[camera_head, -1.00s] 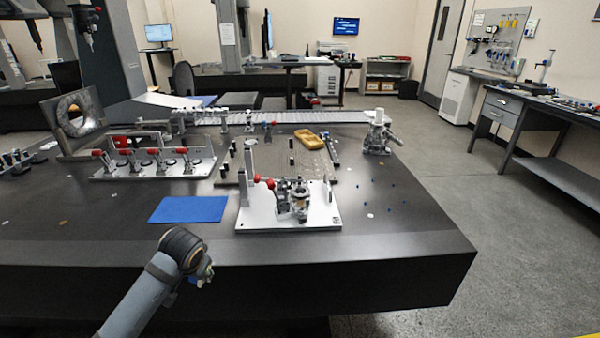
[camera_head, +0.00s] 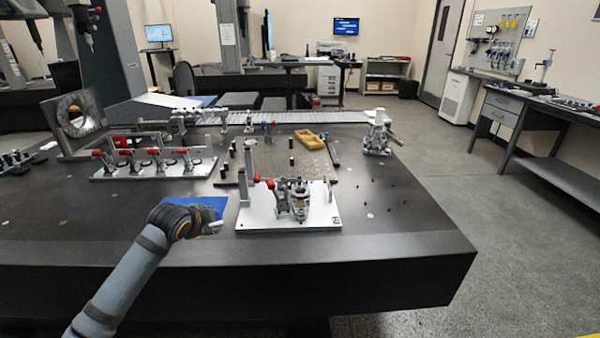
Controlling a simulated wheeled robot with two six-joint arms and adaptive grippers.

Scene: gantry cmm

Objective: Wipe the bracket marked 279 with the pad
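No number 279 is legible on any part. A metal part (camera_head: 297,199) sits in a fixture with red-handled clamps on a white base plate (camera_head: 262,222) at the front of the black table; I cannot tell whether it is the bracket. A flat blue sheet (camera_head: 219,203) lies left of this plate, partly hidden by my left arm; I cannot tell whether it is the pad. My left gripper (camera_head: 214,225) is mostly hidden by its wrist, at the blue sheet's front right edge and left of the plate. Whether it is open or shut does not show. My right gripper is out of view.
A row of red-handled clamps stands on another plate (camera_head: 112,174) at the left. A yellow tray (camera_head: 308,139) and a grey metal device (camera_head: 377,138) stand farther back. A ring-shaped part (camera_head: 79,113) stands at the far left. The table's front right is mostly clear.

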